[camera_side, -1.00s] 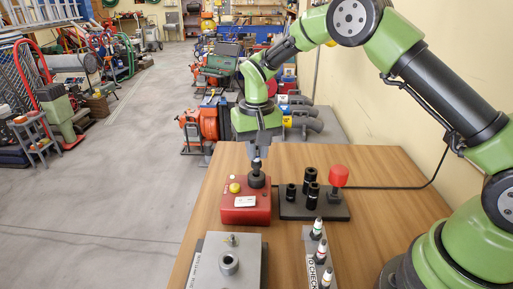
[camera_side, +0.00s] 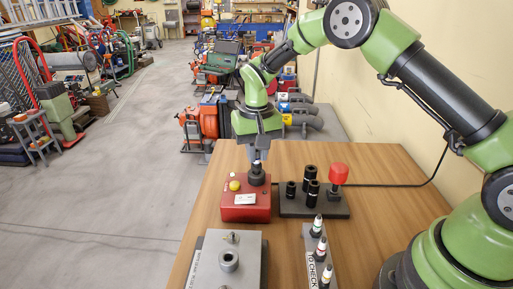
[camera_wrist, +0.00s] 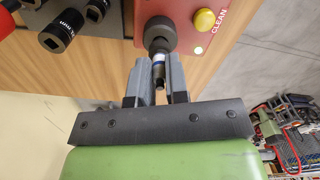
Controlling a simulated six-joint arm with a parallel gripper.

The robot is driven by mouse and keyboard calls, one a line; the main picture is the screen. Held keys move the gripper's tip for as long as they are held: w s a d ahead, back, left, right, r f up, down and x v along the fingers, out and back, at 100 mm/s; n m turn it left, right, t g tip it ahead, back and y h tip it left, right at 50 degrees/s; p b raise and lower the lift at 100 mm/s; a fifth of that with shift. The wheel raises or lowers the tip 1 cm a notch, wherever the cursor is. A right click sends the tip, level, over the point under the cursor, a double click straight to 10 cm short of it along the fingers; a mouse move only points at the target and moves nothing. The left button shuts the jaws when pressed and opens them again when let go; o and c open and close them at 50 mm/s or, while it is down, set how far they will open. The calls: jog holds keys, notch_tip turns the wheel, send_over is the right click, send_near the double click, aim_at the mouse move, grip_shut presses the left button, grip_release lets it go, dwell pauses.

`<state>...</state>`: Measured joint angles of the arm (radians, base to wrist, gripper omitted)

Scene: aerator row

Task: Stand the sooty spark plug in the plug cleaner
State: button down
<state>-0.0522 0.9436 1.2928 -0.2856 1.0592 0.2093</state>
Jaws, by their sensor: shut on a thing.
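The plug cleaner (camera_side: 246,212) is a red box with a yellow button, a label and a round black port on top. The cleaner (camera_wrist: 234,12) also shows at the top of the wrist view, marked CLEAN. My gripper (camera_side: 257,160) is above the port, pointing down. In the wrist view my gripper (camera_wrist: 157,77) is shut on the spark plug (camera_wrist: 157,62), which has a pale body and a dark end toward me. The plug stands about upright, its far end at the black port (camera_wrist: 160,33) and seemingly inside it. The exact depth is hidden.
A dark tray (camera_side: 315,209) with several black sockets and a red-capped tool (camera_side: 338,178) stands right of the cleaner. A grey block (camera_side: 229,262) with a round hole is in front. A rack (camera_side: 308,240) marked TO CHECK holds several white plugs.

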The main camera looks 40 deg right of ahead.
jog(key=shift+f, duration=0.6)
jog(key=c, duration=1)
grip_release()
jog(key=shift+c, duration=0.2)
jog(key=shift+r, duration=0.1)
jog(key=shift+r, duration=3.4)
